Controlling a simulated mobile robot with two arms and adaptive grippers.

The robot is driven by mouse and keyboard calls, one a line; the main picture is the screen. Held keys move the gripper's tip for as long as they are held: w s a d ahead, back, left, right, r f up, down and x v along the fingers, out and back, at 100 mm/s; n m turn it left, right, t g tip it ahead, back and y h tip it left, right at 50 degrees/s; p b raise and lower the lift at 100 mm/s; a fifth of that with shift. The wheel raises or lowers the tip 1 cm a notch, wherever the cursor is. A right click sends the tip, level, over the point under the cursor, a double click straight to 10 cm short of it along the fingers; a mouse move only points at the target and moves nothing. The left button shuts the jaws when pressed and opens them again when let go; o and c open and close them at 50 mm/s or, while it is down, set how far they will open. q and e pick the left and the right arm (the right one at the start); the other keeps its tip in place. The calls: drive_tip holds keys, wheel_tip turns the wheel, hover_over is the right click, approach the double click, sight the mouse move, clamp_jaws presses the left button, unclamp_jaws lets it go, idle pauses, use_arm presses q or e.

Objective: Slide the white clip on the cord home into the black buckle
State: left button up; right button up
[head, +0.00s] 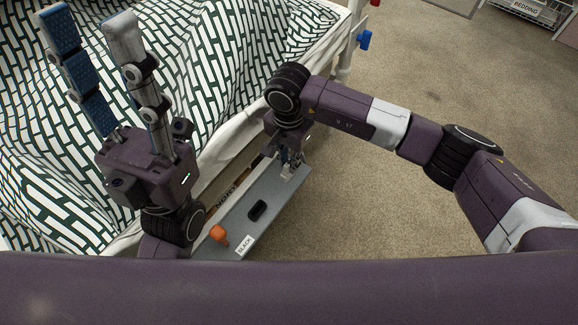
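My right gripper (289,168) points down at the board's far end. Its fingers are small and partly hidden by its wrist, so I cannot tell whether they hold anything. I cannot make out the white clip or the cord. My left gripper (88,20) points up over the bed, its two blue-padded fingers apart and empty.
An orange piece (218,235) stands at the board's near end. A bed with a green-and-white patterned cover (225,60) fills the left and back. A blue knob (364,40) is on its post. Carpet (400,210) is clear at right. A "BEDDING" basket (530,9) stands far right.

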clamp_jaws()
drive_tip(key=shift+r, duration=0.35)
drive_tip(key=shift+r+p, duration=0.25)
drive_tip(key=shift+p, duration=0.05)
idle(0.4)
drive_tip(key=shift+r, duration=0.15)
drive_tip(key=shift+r+p, duration=0.85)
drive_tip(key=shift+r, duration=0.6)
